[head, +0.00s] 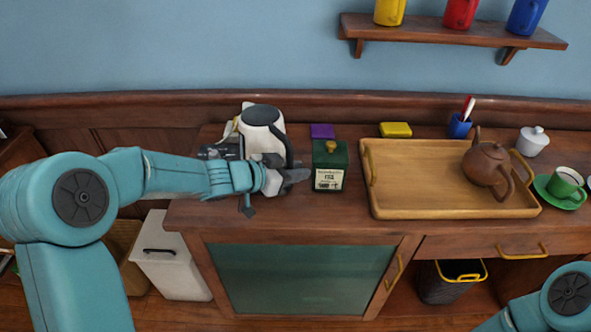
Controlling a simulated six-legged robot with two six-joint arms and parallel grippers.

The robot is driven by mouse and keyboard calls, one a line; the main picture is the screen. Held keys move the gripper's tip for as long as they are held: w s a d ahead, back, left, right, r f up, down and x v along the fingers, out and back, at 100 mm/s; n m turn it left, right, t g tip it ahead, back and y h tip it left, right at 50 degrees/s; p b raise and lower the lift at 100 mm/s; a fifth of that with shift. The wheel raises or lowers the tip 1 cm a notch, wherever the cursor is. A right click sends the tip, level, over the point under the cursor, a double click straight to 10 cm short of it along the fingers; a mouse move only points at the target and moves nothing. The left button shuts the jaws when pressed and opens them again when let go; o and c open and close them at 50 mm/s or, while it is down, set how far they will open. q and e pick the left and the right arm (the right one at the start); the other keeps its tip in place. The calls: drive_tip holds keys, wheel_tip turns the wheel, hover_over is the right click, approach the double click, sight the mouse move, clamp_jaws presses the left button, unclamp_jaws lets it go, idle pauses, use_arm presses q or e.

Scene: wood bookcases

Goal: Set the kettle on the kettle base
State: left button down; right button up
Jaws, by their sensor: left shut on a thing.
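The white kettle (258,137) with a dark grey lid and a black handle is at the left end of the wooden counter. It looks roughly upright, its handle towards the right front. My left gripper (287,177) is shut on the handle, at its lower part. Low dark grey and black parts (222,150) show just left of the kettle; I cannot tell whether they are the kettle base. The kettle's underside is hidden, so I cannot tell what it touches. Only part of my right arm shows at bottom right; its gripper is out of view.
A dark green tea box (330,166) stands close right of my left gripper, with a purple block (321,131) behind. A wooden tray (415,207) holds a brown teapot (484,163). A yellow block (396,130) and a blue cup (459,127) stand behind the tray.

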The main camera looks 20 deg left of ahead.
use_arm(q)
drive_tip(key=shift+r+p, duration=0.15)
drive_tip(key=shift+p, duration=0.15)
drive_tip(key=shift+f+b, duration=0.45)
drive_tip(key=shift+f, duration=0.15)
idle(0.5)
drive_tip(key=c, duration=1.3)
unclamp_jaws()
drive_tip(key=shift+f, duration=0.15)
drive_tip(key=shift+p+v, duration=0.7)
drive_tip(key=shift+v, duration=0.6)
drive_tip(key=p+v, duration=0.4)
drive_tip(key=v, duration=0.4)
drive_tip(key=shift+s+a+p, duration=0.15)
drive_tip(key=shift+s+p, duration=0.05)
drive_tip(key=shift+p, duration=0.2)
